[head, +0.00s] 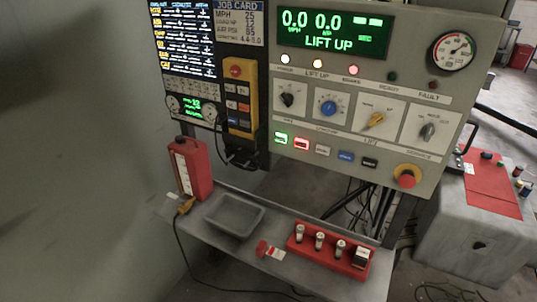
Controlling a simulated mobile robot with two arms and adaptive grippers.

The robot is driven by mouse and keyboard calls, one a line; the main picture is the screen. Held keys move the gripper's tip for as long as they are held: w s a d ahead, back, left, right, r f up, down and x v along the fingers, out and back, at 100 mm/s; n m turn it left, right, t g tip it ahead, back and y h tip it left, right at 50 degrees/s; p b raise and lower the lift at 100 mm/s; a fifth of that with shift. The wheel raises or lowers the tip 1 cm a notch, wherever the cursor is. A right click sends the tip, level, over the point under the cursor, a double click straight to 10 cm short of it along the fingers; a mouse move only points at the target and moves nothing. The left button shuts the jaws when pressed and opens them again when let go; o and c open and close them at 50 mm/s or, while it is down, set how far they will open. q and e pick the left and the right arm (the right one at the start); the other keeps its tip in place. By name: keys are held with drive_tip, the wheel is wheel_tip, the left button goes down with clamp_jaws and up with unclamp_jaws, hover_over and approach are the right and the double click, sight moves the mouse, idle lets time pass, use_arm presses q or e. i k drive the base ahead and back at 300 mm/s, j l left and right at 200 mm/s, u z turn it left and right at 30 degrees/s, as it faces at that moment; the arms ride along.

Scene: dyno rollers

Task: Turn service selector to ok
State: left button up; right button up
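The service selector (428,131) is a grey rotary knob on a white plate at the right of the grey control panel (480,45). The word SERVICE is printed below it. The small lettering around the knob is too blurred to read, so I cannot tell which position it points at. A yellow lift knob (376,121), a blue knob (328,107) and a black knob (288,99) stand in a row to its left. Neither of my grippers is in view.
A red emergency button (406,177) sits below the selector, with several push buttons to its left. A shelf below holds a grey tray (234,215), a red bottle (190,168) and a red rack (328,252). A yellow pendant (238,95) hangs left.

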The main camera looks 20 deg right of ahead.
sight(428, 131)
drive_tip(key=z, duration=1.65)
